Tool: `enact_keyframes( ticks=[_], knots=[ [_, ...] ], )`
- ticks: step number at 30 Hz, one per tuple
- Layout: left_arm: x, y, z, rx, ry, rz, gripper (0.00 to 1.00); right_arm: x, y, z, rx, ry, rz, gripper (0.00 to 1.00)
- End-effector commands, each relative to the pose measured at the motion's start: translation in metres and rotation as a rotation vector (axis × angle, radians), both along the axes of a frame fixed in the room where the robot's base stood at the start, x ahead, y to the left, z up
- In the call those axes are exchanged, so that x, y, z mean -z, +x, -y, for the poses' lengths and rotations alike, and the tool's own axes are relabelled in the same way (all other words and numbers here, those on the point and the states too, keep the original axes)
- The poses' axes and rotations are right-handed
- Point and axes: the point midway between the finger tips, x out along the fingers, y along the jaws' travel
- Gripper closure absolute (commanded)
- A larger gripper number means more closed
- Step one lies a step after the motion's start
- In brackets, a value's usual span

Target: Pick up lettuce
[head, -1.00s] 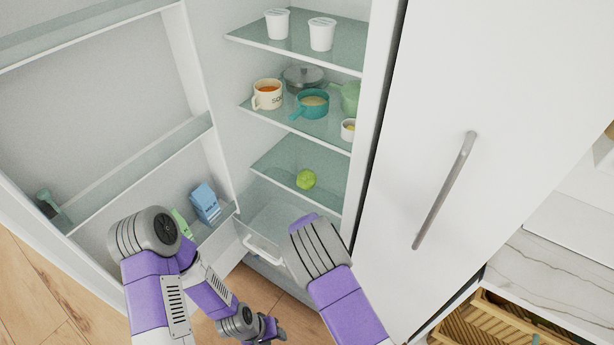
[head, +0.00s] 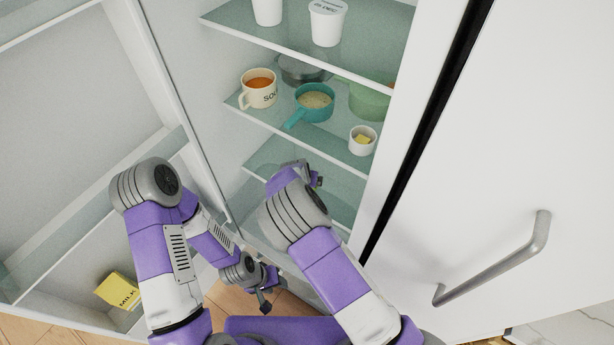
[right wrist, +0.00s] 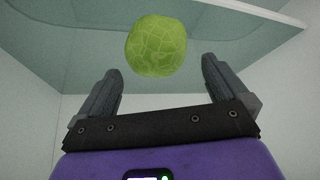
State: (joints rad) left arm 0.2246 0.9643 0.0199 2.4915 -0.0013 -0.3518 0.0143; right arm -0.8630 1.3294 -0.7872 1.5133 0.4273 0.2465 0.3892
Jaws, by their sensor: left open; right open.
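The lettuce is a round green head (right wrist: 156,46), seen in the right wrist view under a glass shelf. It shows just beyond and between the fingertips of my right gripper (right wrist: 157,80), which is open and empty. In the head view my right arm hides the lettuce, and only part of the right gripper (head: 312,178) shows at the lower fridge shelf (head: 262,160). My left gripper (head: 268,290) is open and empty, low in front of the fridge, well away from the lettuce.
The fridge door stands open at left with a milk carton (head: 118,290) in its bin. The shelf above holds a soup mug (head: 259,92), a teal pan (head: 314,106) and a small white cup (head: 362,140). A closed white door with a handle (head: 495,262) is at right.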

Motion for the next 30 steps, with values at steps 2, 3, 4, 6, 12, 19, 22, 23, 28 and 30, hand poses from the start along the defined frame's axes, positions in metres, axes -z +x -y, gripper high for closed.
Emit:
enact_keyframes(
  ticks=[2, 3, 4, 6, 12, 19, 22, 23, 28, 30],
  knots=[
    [0.004, 0.000, 0.000, 0.000, 0.000, 0.000, 0.57, 0.010, 0.004, 0.002, 0.001, 0.000, -0.001, 0.00],
    [0.005, 0.000, 0.000, 0.000, 0.000, 0.000, 0.57, 0.015, 0.006, 0.003, 0.000, -0.001, -0.001, 0.00],
    [0.007, 0.000, 0.000, -0.001, 0.000, 0.000, 0.57, 0.018, 0.008, 0.004, 0.000, -0.001, 0.000, 0.00],
    [0.010, 0.000, 0.000, 0.000, 0.000, 0.000, 0.57, 0.028, 0.012, 0.006, 0.000, -0.001, -0.001, 0.00],
    [0.018, 0.000, 0.000, 0.000, 0.000, 0.001, 0.57, 0.051, 0.025, 0.009, 0.000, -0.001, 0.000, 0.00],
    [0.018, 0.000, 0.000, 0.000, 0.000, 0.001, 0.57, 0.053, 0.028, 0.009, 0.000, 0.000, 0.000, 0.00],
    [0.017, 0.000, 0.000, 0.000, 0.000, 0.001, 0.57, 0.053, 0.028, 0.009, 0.000, 0.000, 0.000, 0.03],
    [0.017, 0.000, 0.000, 0.000, 0.000, 0.001, 0.57, 0.053, 0.028, 0.009, 0.000, 0.000, 0.000, 0.08],
    [0.017, 0.000, 0.000, 0.000, 0.000, 0.001, 0.57, 0.053, 0.028, 0.009, 0.000, 0.000, 0.001, 0.34],
    [0.017, 0.000, 0.000, 0.000, 0.000, 0.001, 0.57, 0.053, 0.028, 0.009, 0.000, 0.000, 0.001, 0.44]
  ],
)
